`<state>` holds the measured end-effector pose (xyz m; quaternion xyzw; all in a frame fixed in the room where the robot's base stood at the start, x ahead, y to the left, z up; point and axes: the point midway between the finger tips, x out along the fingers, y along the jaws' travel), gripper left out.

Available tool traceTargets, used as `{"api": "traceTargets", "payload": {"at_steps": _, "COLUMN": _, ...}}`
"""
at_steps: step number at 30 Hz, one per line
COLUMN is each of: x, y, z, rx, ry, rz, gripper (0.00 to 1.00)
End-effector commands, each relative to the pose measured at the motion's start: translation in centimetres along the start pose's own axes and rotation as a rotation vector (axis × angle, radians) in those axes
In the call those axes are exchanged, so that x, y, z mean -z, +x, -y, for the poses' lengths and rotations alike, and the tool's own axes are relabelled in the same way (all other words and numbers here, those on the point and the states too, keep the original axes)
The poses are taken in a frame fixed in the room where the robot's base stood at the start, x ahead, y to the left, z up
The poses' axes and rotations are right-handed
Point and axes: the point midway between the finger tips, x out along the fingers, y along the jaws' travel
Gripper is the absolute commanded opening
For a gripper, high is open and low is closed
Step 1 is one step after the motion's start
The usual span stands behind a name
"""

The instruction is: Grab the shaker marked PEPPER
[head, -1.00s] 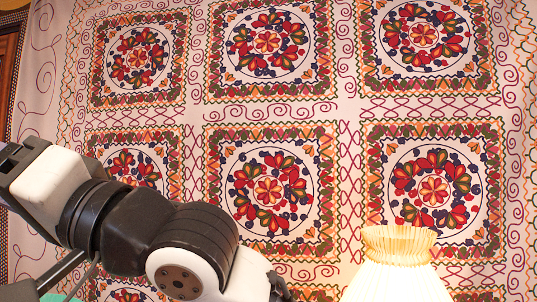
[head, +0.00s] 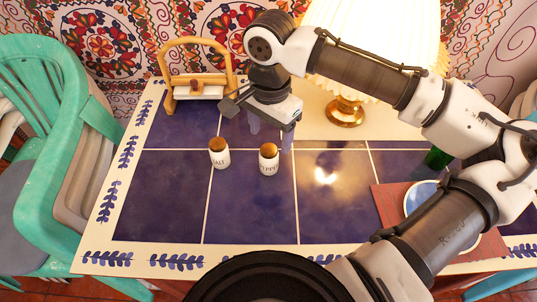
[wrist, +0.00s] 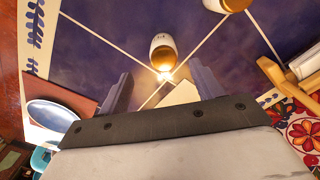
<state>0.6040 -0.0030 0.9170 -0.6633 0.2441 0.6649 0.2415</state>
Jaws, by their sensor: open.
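The PEPPER shaker (head: 269,160), white with a brown top and partly readable dark letters, stands upright on the blue tiled table. A matching SALT shaker (head: 219,156) stands to its left. My gripper (head: 271,130) is above and behind the PEPPER shaker, open and empty. In the wrist view, the PEPPER shaker (wrist: 163,48) is seen beyond the gap between the two fingers of my gripper (wrist: 163,80), apart from them. The SALT shaker (wrist: 226,5) is at the top edge there, partly cut off. Their lettering cannot be read in the wrist view.
A wooden napkin holder (head: 196,84) stands at the table's back left. A lamp (head: 370,50) is at the back, behind my arm. A plate (head: 418,196) on a reddish mat (head: 388,203) and a green glass (head: 437,158) are right. Green chairs (head: 50,110) stand left. The front tiles are clear.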

Motion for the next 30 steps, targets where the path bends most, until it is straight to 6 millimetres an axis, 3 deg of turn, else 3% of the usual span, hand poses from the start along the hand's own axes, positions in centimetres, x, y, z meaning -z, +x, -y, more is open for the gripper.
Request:
{"api": "traceTargets", "payload": {"at_steps": 4, "x": 0.0, "y": 2.8, "z": 0.0, "rx": 0.001, "ry": -0.002, "rz": 0.001, "gripper": 0.66}}
{"api": "traceTargets", "payload": {"at_steps": 13, "x": 0.0, "y": 5.1, "z": 0.2, "rx": 0.003, "ry": -0.003, "rz": 0.000, "gripper": 0.66}}
{"api": "traceTargets", "payload": {"at_steps": 21, "x": 0.2, "y": 8.8, "z": 0.5, "rx": 0.003, "ry": -0.003, "rz": 0.000, "gripper": 0.66}}
{"api": "traceTargets", "payload": {"at_steps": 30, "x": 0.2, "y": 9.6, "z": 0.5, "rx": 0.005, "ry": -0.004, "rz": -0.001, "gripper": 0.66}}
